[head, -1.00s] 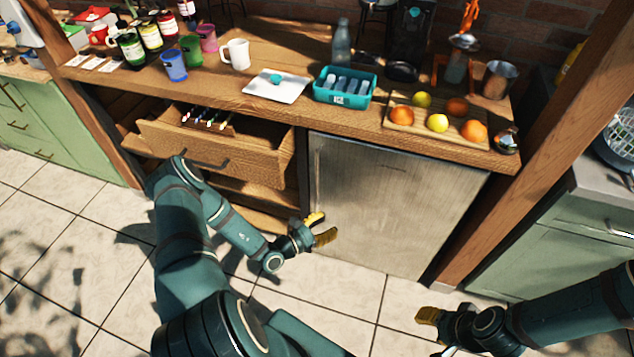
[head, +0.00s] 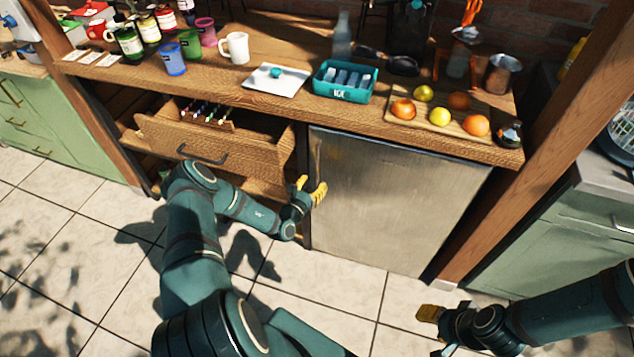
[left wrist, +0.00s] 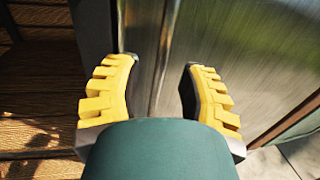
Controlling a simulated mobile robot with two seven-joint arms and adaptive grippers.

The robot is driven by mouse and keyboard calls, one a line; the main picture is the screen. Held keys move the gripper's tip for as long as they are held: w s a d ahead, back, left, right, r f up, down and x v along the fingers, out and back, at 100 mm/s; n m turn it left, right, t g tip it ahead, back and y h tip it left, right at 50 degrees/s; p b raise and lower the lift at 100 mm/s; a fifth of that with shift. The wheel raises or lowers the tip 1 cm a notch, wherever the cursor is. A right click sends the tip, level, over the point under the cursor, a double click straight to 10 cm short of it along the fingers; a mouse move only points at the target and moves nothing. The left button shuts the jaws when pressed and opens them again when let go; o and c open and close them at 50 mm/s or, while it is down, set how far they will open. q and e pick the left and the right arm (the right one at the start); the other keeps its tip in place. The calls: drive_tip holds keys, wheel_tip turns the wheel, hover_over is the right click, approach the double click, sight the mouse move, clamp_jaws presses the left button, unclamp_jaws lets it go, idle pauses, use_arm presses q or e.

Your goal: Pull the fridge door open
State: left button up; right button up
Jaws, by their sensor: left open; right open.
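The fridge door (head: 390,205) is a brushed steel panel under the wooden counter, and it looks closed. My left gripper (head: 312,190) is open at the door's left edge, with its yellow fingers pointing up and towards the door. In the left wrist view the open fingers (left wrist: 155,85) stand either side of a vertical steel strip near the door's edge (left wrist: 148,40). I cannot tell whether they touch it. My right gripper (head: 430,313) is open and empty, low at the right, away from the door.
A wooden drawer (head: 215,150) stands open left of the fridge, close to my left arm. The counter (head: 225,85) holds a teal box (head: 345,93), a board of fruit (head: 450,128), mugs and bottles. A wooden post (head: 535,165) stands right of the fridge. Tiled floor in front is free.

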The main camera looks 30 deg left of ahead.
use_arm(q)
drive_tip(key=shift+w, duration=1.15)
clamp_jaws()
drive_tip(key=shift+s, duration=0.15)
